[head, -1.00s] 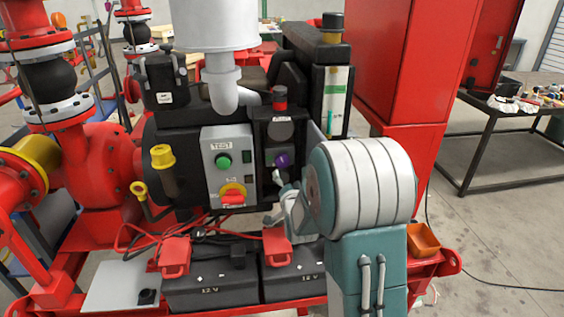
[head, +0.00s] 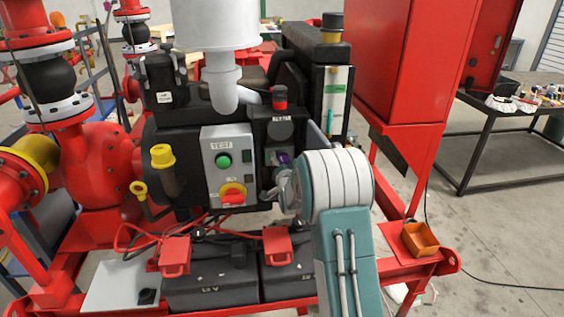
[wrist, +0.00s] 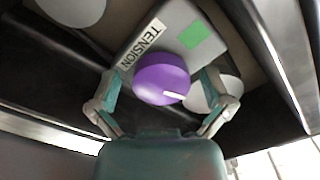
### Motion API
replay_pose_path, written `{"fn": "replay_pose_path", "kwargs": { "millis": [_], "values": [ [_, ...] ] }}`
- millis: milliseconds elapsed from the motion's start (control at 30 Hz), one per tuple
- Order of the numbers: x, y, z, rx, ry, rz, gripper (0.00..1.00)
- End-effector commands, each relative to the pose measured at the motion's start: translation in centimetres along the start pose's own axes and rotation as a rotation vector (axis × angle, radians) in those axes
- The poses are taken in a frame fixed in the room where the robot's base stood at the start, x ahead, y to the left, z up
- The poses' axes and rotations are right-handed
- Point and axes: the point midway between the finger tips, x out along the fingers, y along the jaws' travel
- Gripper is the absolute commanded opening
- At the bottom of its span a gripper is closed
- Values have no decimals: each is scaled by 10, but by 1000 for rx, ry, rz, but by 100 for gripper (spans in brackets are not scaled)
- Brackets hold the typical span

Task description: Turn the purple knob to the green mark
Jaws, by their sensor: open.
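The purple knob (wrist: 162,78) sits on a grey plate (wrist: 178,22) with a "TENSION" label (wrist: 142,44) and a square green mark (wrist: 194,35). The knob's white pointer line is on its lower right side in the wrist view, away from the green mark. My gripper (wrist: 163,86) is open, with one finger at either side of the knob. I cannot tell whether the fingers touch it. In the head view the knob (head: 284,159) shows just above my gripper (head: 285,182), partly covered by my arm.
Left of the knob is a grey test panel (head: 222,143) with a green button (head: 224,161) and a red-and-yellow switch (head: 233,194). A red-capped part (head: 280,98) stands above the knob. Black batteries (head: 210,285) lie below. A dark bar (wrist: 268,45) runs close on the right in the wrist view.

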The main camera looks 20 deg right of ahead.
Motion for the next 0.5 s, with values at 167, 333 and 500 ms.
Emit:
{"fn": "replay_pose_path", "kwargs": {
  "millis": [167,333,500],
  "values": [
    [3,0,0,0,0,0,100],
    [2,0,0,0,0,0,78],
    [2,0,0,0,0,0,20]
  ]
}}
